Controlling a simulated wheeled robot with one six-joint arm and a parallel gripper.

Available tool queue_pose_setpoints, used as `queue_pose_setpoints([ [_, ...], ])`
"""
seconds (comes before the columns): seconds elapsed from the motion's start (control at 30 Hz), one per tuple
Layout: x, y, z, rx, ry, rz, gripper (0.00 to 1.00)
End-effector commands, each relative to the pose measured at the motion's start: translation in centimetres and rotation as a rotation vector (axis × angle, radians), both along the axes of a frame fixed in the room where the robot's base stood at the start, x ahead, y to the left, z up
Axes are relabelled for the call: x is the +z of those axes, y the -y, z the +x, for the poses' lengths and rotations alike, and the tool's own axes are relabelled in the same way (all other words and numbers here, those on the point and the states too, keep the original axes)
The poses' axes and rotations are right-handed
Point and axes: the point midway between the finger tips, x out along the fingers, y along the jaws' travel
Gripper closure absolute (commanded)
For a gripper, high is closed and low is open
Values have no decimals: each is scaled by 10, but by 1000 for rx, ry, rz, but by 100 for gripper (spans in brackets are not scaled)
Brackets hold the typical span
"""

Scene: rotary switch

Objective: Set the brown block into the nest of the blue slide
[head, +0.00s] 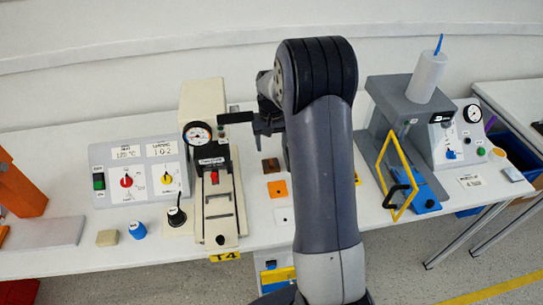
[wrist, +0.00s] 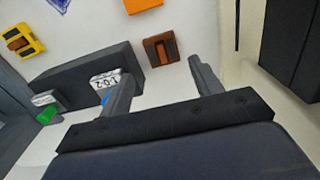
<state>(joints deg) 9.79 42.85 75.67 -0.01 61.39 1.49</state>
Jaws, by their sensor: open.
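The brown block (head: 271,166) lies on the white table, left of my upright arm in the head view. In the wrist view the brown block (wrist: 160,49), with a darker slot-like mark, lies beyond my fingertips, roughly between their lines. My gripper (wrist: 160,68) is open and empty, its two fingers wide apart. In the head view my gripper (head: 258,121) is raised above the table and apart from the block. The blue slide (head: 427,202) sits at the front of a grey machine on the right; its nest cannot be made out clearly.
A yellow guard frame (head: 395,172) stands at the blue slide's left. A cream press with a gauge (head: 203,110) stands left of my gripper. An orange square plate (head: 277,189) lies in front of the brown block. A switch panel (head: 138,172) is further left.

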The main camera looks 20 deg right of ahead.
Motion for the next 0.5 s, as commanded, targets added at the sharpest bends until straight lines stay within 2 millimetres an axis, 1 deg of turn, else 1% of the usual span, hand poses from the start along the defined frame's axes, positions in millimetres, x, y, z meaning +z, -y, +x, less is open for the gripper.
queue_pose_setpoints([
  [0.03,8,0,0,0,3,-1,39],
  [0.17,22,0,0,0,1,0,38],
  [0.23,26,0,0,6,0,0,32],
  [0.37,23,2,2,86,0,0,22],
  [0.47,16,4,5,231,1,-1,22],
  [0.5,14,5,6,306,1,-1,22],
])
